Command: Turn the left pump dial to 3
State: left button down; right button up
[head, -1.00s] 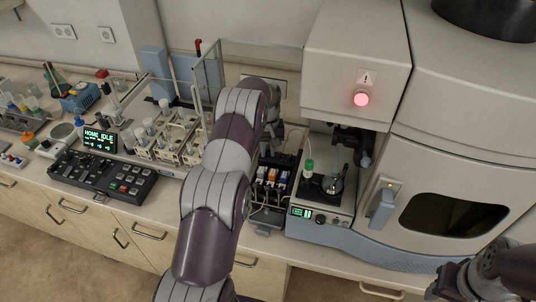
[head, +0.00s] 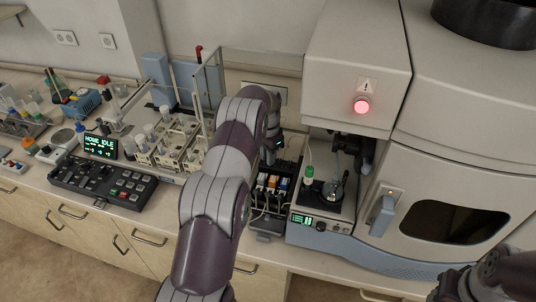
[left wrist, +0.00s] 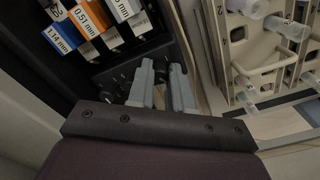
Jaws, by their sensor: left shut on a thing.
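The black peristaltic pump (head: 262,222) with blue, orange and white cassettes stands left of the spectrometer. In the left wrist view its dark body (left wrist: 85,68) carries cassettes with size labels and small dark knobs (left wrist: 112,88) along one edge. My left gripper (left wrist: 163,72) is at that edge, its two grey fingers shut on a small dark part, seemingly a pump dial. The fingers mostly hide it; I cannot read its setting or tell which dial it is. In the head view my left arm hides much of the gripper. My right gripper is out of view.
The spectrometer (head: 355,60) with a lit red lamp (head: 361,106) stands to the right. A rack with vials (head: 170,150) stands close left of the pump. A control box (head: 100,182) and a screen reading "HOME IDLE" (head: 100,146) are further left.

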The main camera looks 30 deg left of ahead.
pick_arm(q)
jog(key=m, duration=0.5)
jog(key=shift+w+a+r, duration=0.1)
jog(key=shift+w+r, duration=0.15)
jog(key=shift+r, duration=0.05)
jog(key=shift+m, duration=0.4)
jog(key=c, duration=1)
grip_release()
jog(key=shift+c, duration=0.2)
jog(key=shift+s+f, duration=0.1)
